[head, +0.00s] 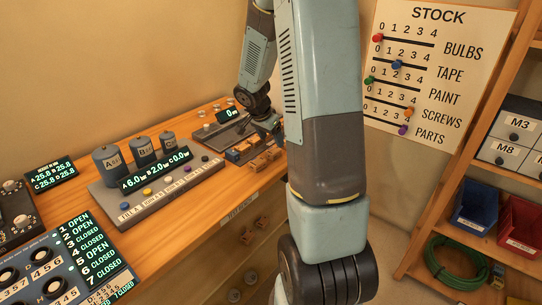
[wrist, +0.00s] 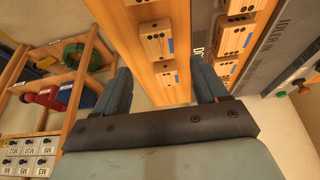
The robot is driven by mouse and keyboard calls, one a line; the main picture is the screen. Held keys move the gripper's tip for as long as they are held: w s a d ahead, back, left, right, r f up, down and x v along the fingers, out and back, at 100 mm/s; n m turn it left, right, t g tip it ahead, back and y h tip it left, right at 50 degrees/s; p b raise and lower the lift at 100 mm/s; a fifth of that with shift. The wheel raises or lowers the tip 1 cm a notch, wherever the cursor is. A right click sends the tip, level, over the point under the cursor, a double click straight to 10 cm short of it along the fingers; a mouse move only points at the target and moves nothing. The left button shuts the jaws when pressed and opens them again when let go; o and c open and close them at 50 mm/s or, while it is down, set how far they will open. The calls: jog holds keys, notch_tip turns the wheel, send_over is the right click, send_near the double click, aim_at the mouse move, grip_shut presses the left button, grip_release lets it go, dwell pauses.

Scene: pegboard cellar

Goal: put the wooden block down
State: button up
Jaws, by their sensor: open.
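My gripper (wrist: 160,66) is open in the wrist view, its two dark blue fingers wide apart. No block touches either finger there. A wooden block with dark holes and a blue mark (wrist: 168,72) appears between the fingertips, resting on the orange wooden surface. A similar block (wrist: 157,38) is just above it in the picture. Several more blocks (wrist: 236,38) sit on the grey tray to the right. In the head view, small wooden blocks (head: 260,163) lie at the bench's far end, close to my gripper, which my arm partly hides. I cannot tell which block is the task's.
The bench (head: 205,205) also carries a console with grey cylinders (head: 140,195) and a dial panel (head: 60,270). A shelf with red (head: 520,222) and blue bins stands right, beyond a gap. A STOCK board (head: 435,70) hangs on the wall.

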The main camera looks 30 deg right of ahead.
aim_at(275, 149)
jog(key=shift+x, duration=2.85)
jog(key=shift+s, duration=0.15)
jog(key=c, duration=1.2)
jog(key=shift+r, duration=0.1)
